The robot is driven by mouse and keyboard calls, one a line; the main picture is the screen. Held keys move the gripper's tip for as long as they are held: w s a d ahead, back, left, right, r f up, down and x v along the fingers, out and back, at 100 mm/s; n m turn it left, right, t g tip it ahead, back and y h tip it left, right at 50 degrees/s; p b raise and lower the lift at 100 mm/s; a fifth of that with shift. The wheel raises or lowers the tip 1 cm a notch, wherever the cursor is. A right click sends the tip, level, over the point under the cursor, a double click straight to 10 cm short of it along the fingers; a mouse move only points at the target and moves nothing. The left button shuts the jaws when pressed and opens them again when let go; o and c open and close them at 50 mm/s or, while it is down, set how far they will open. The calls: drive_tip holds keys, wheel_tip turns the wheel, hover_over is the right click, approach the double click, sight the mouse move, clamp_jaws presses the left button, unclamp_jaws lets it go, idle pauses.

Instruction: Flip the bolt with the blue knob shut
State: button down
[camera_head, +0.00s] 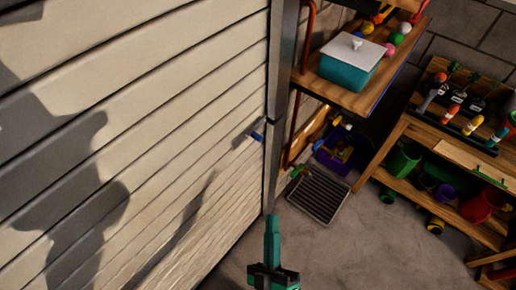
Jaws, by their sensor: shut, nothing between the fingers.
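The bolt with the blue knob (257,136) sits at the right edge of the pale slatted door (150,150), beside a grey vertical post. The knob is small in the head view, and I cannot tell the bolt's exact position. My gripper (272,222) is teal and black, at the bottom middle of the head view. Its fingers are together and hold nothing. It is apart from the knob, below it in the picture.
A wooden shelf (345,95) with a teal box (350,62) and coloured balls stands right of the post. A dark floor grate (319,194) and a purple bin (336,158) lie below. A wooden workbench (440,135) with tools and pots is at right. Concrete floor (370,245) is clear in front.

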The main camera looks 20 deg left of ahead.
drive_tip(key=w+a+f+n+g+y, duration=0.2)
drive_tip(key=w+n+g+y, duration=0.2)
drive_tip(key=w+n, duration=0.3)
drive_tip(key=w+a+f+n+g+y, duration=0.2)
drive_tip(key=w+n+g+y, duration=0.2)
drive_tip(key=w+n+g, duration=0.3)
drive_tip(key=n, duration=0.5)
drive_tip(key=shift+a+f+n+g+y, duration=0.3)
drive_tip(key=shift+n, duration=0.1)
drive_tip(key=shift+w+a, duration=0.1)
drive_tip(key=w+a+r, duration=0.1)
drive_tip(key=w+a, duration=0.6)
drive_tip(key=w, duration=0.2)
drive_tip(key=shift+r, duration=0.35)
drive_tip(key=shift+d, duration=0.1)
